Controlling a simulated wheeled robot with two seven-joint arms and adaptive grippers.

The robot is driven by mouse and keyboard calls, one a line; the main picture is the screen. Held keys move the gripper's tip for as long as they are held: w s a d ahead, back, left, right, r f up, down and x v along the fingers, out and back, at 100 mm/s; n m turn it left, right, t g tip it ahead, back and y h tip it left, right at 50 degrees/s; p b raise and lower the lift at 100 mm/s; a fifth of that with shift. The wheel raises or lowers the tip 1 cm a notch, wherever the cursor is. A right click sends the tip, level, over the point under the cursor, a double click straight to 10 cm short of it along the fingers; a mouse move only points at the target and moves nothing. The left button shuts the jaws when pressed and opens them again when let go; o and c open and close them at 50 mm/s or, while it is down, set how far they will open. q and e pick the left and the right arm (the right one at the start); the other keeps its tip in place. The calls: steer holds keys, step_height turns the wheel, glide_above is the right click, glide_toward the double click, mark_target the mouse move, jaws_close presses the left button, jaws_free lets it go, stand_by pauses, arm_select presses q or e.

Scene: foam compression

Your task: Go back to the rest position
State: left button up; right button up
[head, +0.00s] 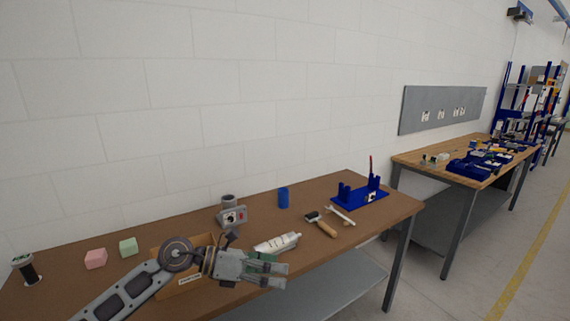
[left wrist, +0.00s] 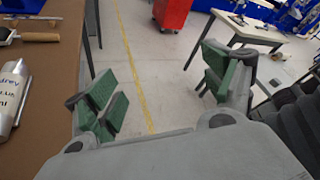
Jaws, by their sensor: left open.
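My left gripper (head: 286,275) reaches in from the lower left of the head view, above the front part of the brown table (head: 100,262). In the left wrist view its green-padded fingers (left wrist: 160,90) are wide apart with nothing between them, facing the floor beyond the table edge. A pink foam block (head: 95,259) and a green foam block (head: 128,247) lie on the table at the left. A cardboard box (head: 190,287) stands behind my left arm, partly hidden by it. My right gripper does not show.
A silver tube (head: 277,243), a hammer (head: 321,224), a blue cylinder (head: 283,197), a grey device (head: 233,216) and a blue rack (head: 360,199) stand or lie on the table. A dark cylinder (head: 26,268) is at the far left. A second workbench (head: 415,158) is beyond.

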arm_select(q)
step_height(320, 180, up, 7)
steer(key=d+n+t+h, duration=0.2)
steer(key=n+t+h, duration=0.2)
steer(key=n, duration=0.2)
steer(key=w+a+n+t+y, duration=0.5)
steer(key=a+n+t+y, duration=0.35)
steer(key=n+t, duration=0.8)
steer(key=s+a+f+n+g+y, duration=0.2)
steer(key=a+f+n+g+y, duration=0.5)
steer(key=a+f+n+y, duration=0.55)
steer(key=s+f+n+g+h, duration=0.3)
steer(key=s+f+n+g, duration=0.75)
steer(key=s+f, duration=1.1)
steer(key=s+a+f+m+g, duration=0.1)
steer(key=s+f+m+g, duration=0.2)
steer(key=f, duration=2.8)
steer(key=s+a+f, duration=0.2)
steer(key=s+f, duration=0.8)
steer(key=s, duration=0.1)
steer(key=s+a+f+n, duration=0.1)
steer(key=s+a+f, duration=0.1)
steer(key=s+f, duration=0.8)
steer(key=shift+s+a+g+y, duration=0.3)
steer(key=shift+s+a+g, duration=0.1)
steer(key=shift+s, duration=0.5)
